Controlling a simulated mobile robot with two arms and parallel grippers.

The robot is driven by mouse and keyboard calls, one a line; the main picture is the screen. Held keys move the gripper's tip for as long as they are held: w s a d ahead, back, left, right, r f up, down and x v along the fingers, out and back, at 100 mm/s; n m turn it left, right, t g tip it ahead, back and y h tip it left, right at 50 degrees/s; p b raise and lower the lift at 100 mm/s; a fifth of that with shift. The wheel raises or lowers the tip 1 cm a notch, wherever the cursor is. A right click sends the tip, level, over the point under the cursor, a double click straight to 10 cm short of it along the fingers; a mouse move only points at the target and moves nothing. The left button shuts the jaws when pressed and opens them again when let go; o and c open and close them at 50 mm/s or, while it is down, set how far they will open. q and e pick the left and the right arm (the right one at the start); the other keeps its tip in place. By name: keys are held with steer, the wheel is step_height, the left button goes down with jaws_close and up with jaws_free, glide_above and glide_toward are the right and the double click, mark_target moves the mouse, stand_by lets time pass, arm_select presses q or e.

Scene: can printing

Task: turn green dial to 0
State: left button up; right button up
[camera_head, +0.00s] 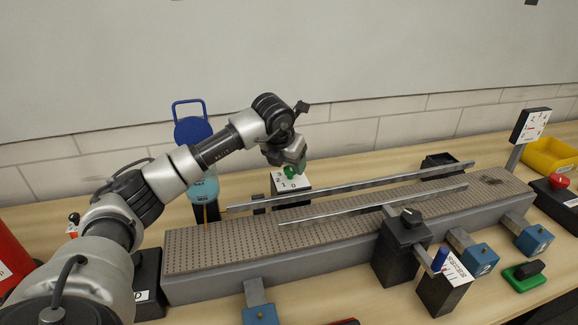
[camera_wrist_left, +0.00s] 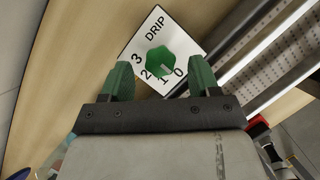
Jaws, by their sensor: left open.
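The green dial (camera_wrist_left: 160,61) sits on a white plate (camera_wrist_left: 143,35) marked DRIP with the numbers 0, 1, 2 and 3. In the left wrist view its light pointer mark faces down the picture, near the 1. In the head view the dial (camera_head: 290,172) is partly hidden by my left gripper (camera_head: 293,164). In the left wrist view my left gripper (camera_wrist_left: 160,80) is open, with its green fingers on either side of and just short of the dial. No contact shows. My right gripper is not in view.
A perforated conveyor (camera_head: 215,250) with metal guide rails (camera_head: 350,184) runs beside the dial's box. A blue-lidded container (camera_head: 193,130) stands behind my left arm. A black knob box (camera_head: 404,230) and blue boxes (camera_head: 481,259) line the front side.

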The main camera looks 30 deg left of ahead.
arm_select(q)
steer(key=b+v, duration=0.1)
steer(key=v, duration=0.8)
steer(key=shift+r, duration=0.25)
